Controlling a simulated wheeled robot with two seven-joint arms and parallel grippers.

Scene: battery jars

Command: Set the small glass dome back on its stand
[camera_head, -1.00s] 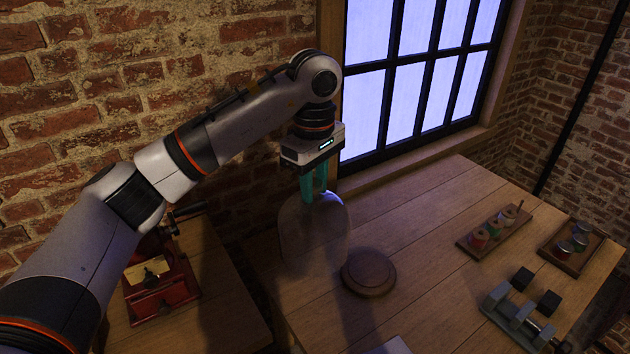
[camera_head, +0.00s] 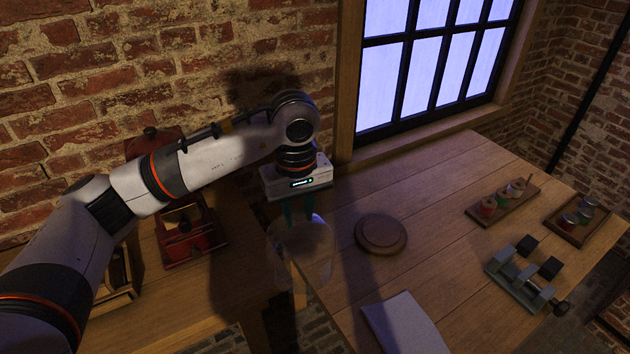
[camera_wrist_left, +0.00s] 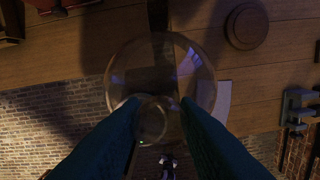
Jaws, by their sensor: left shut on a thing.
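The small glass dome (camera_head: 300,256) is clear and hard to make out against the dark. My left gripper (camera_head: 302,212) is shut on its top and holds it in the air, off the left edge of the window table. In the left wrist view the dome (camera_wrist_left: 160,68) lies beyond the green fingertips (camera_wrist_left: 158,107), with its round knob between them. The stand, a round dark wooden disc (camera_head: 381,232), is bare on the table, right of the dome and apart from it. It also shows in the wrist view (camera_wrist_left: 247,26). My right gripper is out of view.
A pale sheet (camera_head: 405,325) lies near the table's front edge. A spool rack (camera_head: 484,212), a tray of small jars (camera_head: 560,229) and a grey vise (camera_head: 520,278) stand to the right. A red box-like device (camera_head: 190,240) sits on the left table. Wood around the stand is clear.

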